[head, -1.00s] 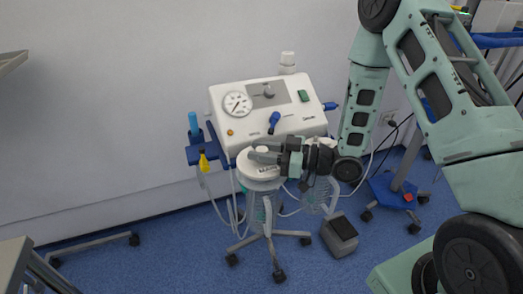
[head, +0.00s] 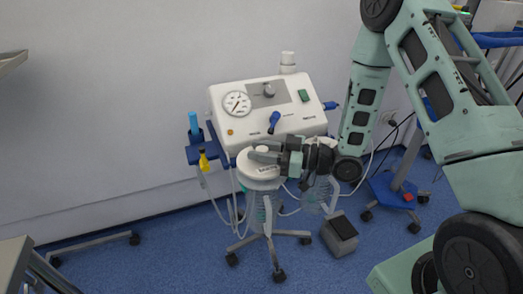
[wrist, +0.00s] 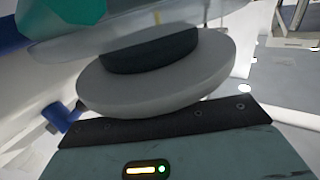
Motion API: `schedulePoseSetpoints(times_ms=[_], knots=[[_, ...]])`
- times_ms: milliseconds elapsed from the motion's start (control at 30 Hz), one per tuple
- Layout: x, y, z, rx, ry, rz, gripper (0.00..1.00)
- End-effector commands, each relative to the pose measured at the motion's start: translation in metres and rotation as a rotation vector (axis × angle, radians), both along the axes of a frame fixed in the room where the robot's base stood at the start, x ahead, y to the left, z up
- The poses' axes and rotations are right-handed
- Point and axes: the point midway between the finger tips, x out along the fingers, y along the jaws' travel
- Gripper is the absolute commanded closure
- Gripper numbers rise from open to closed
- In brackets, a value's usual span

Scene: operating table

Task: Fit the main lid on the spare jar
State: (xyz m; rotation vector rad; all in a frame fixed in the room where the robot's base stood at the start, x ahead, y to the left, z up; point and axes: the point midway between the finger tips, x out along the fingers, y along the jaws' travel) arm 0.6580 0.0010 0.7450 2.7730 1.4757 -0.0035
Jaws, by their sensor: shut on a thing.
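A white round lid (head: 258,171) is at the top of the left clear jar (head: 262,212). My gripper (head: 265,154) comes in from the right and is shut on the lid. The wrist view shows the lid as a pale disc (wrist: 215,72), close to the dark edge of my gripper. I cannot tell whether the lid is seated on the jar's rim or just above it. A second clear jar (head: 322,196) stands to the right, its top partly hidden behind my gripper. The jars' labels cannot be read, so I cannot tell which is the spare.
A white suction unit (head: 250,125) with a gauge stands close behind the jars. A blue holder (head: 195,155) with a yellow-tipped item is at the left. A foot pedal (head: 340,232) lies on the floor. Hoses hang around the jars. Open floor lies at the front left.

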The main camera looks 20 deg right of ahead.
Motion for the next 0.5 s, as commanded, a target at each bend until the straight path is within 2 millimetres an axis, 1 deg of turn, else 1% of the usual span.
schedulePoseSetpoints(times_ms=[267, 500], knots=[[0.0000, -0.0001, 0.0000, 0.000, 0.000, 0.000, 0.95], [0.0000, -0.0003, -0.0042, 0.000, 0.000, 0.000, 0.95]])
